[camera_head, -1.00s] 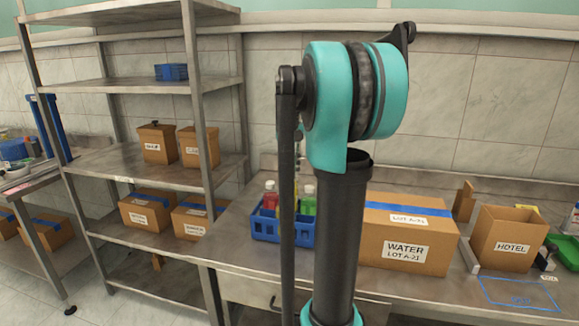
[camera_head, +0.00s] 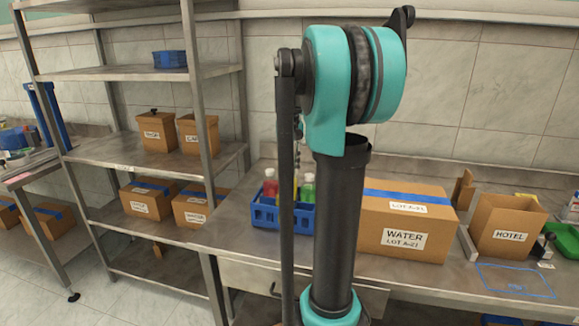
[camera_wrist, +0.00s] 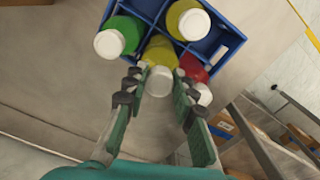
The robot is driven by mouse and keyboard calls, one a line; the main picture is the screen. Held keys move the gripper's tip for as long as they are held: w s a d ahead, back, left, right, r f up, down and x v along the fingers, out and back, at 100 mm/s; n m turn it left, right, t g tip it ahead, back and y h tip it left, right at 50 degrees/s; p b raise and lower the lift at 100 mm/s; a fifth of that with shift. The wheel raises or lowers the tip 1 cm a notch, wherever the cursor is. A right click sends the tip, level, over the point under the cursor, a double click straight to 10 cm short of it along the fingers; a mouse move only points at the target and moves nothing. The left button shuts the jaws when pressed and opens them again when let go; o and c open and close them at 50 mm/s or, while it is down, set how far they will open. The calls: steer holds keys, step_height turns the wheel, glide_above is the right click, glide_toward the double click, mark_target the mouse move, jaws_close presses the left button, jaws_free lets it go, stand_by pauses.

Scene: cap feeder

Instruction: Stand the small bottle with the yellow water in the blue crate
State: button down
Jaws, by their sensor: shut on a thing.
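In the wrist view my gripper (camera_wrist: 161,82) is shut on a small bottle with yellow water and a white cap (camera_wrist: 159,68). The blue crate (camera_wrist: 229,38) lies right below it, and the held bottle is at the crate's near side between a green bottle (camera_wrist: 119,35) and a red bottle (camera_wrist: 193,68). Another yellow bottle (camera_wrist: 187,20) stands in a compartment behind it. I cannot tell whether the held bottle's base touches the crate floor. In the head view the crate (camera_head: 265,217) stands on the bench, partly hidden by my arm, which also hides my gripper.
Right of the crate stands a closed WATER carton (camera_head: 405,232). Beyond it are an open HOTEL box (camera_head: 507,225) and a green bin (camera_head: 563,240). A metal shelf (camera_head: 150,150) with boxes stands left of the bench.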

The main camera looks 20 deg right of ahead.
steer(key=shift+f, duration=0.1)
steer(key=shift+f, duration=0.85)
steer(key=c, duration=1.2)
jaws_free()
steer(key=c, duration=0.3)
steer(key=shift+c, duration=0.2)
steer(key=shift+r, duration=0.15)
steer(key=shift+r, duration=5.4)
